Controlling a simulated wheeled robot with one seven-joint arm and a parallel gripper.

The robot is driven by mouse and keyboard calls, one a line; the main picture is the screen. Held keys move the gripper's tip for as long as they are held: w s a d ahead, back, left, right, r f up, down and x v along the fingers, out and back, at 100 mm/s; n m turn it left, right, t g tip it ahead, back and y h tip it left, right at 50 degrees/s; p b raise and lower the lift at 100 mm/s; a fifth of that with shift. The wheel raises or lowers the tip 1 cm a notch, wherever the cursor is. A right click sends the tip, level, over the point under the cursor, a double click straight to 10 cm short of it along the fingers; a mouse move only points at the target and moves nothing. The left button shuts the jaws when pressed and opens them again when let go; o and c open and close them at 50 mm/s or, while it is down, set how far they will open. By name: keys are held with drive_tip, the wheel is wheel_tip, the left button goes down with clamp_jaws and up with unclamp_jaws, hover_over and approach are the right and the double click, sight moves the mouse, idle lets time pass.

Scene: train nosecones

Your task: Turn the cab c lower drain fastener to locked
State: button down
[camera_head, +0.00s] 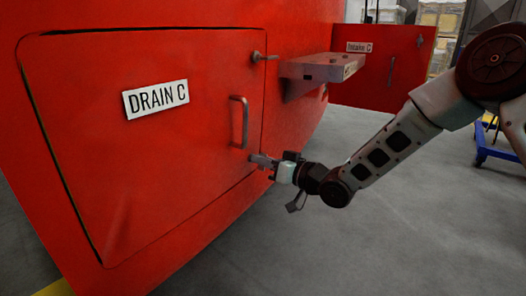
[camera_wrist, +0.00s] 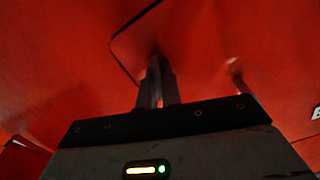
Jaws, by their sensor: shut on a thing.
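The red drain door (camera_head: 160,190) is closed in the head view and bears a "DRAIN C" label (camera_head: 156,99). Its upper fastener (camera_head: 263,57) sticks out at the top of the door's right edge. The lower fastener is at the lower right edge, mostly hidden by my gripper (camera_head: 263,161). My gripper is shut on it, and its fingers also show close together in the wrist view (camera_wrist: 157,88). The fastener's angle cannot be made out.
A grey bar handle (camera_head: 238,122) stands out from the door just above my gripper. Grey floor (camera_head: 400,225) is clear at lower right.

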drive_tip(key=m+p, duration=0.1)
drive_tip(key=m, duration=0.1)
drive_tip(key=m+p, duration=0.1)
drive_tip(key=p, duration=0.1)
drive_tip(key=shift+w+d+r+m+p, duration=0.1)
drive_tip(key=shift+r+m+p, duration=0.1)
drive_tip(key=shift+m+p, duration=0.15)
drive_tip(key=m+p, duration=0.2)
drive_tip(key=m, duration=0.1)
drive_tip(key=shift+f+m, duration=0.1)
drive_tip(key=shift+m, duration=0.25)
drive_tip(key=m+p, duration=0.2)
drive_tip(key=m, duration=0.1)
drive_tip(key=shift+w+f, duration=0.1)
drive_tip(key=shift+f, duration=0.05)
drive_tip(key=shift+f+m+p, duration=0.15)
drive_tip(key=shift+m+p, duration=0.15)
drive_tip(key=shift+m, duration=1.5)
drive_tip(key=c, duration=1.6)
unclamp_jaws()
